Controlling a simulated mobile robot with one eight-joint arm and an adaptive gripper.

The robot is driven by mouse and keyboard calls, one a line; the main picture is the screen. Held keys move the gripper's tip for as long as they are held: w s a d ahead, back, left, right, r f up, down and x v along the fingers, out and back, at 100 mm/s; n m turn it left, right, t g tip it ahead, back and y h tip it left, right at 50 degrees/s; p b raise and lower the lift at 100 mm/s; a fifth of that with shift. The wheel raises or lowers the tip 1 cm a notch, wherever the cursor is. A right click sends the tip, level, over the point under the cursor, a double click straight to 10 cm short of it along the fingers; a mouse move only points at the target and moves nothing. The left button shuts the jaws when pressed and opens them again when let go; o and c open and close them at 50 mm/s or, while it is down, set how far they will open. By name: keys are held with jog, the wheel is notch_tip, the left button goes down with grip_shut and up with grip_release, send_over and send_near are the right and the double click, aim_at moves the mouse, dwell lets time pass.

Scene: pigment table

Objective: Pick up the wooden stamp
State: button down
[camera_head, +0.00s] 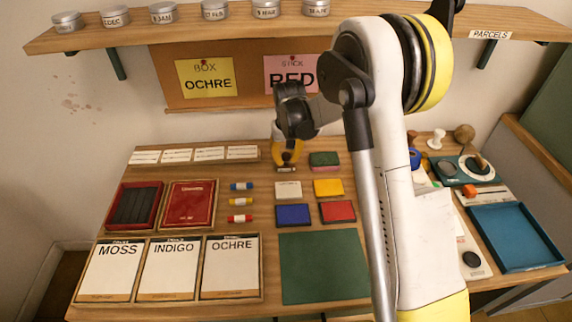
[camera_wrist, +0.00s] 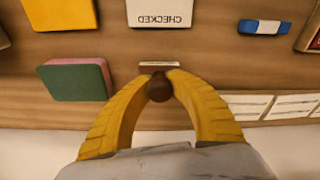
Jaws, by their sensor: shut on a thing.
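The wooden stamp (camera_head: 286,168) is at the back of the table, left of a green and pink block (camera_head: 324,159). My gripper (camera_head: 287,157) is around its dark brown knob. In the wrist view the yellow fingers of my gripper (camera_wrist: 159,78) curve in and close on the round brown knob of the stamp (camera_wrist: 159,90). A pale edge of the stamp's base shows just beyond the fingertips. I cannot tell whether the base touches the table.
Near the stamp are a white CHECKED block (camera_head: 288,190), a yellow block (camera_head: 328,187), a blue block (camera_head: 293,215) and a red block (camera_head: 337,212). A row of label cards (camera_head: 209,154) lies to the left. A shelf with tins (camera_head: 214,10) hangs above. A green mat (camera_head: 322,267) lies bare in front.

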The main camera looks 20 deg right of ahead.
aim_at(286, 154)
notch_tip(286, 154, up, 10)
jog(key=p, duration=0.4)
dwell(0.4)
jog(key=c, duration=1.9)
grip_release()
grip_shut()
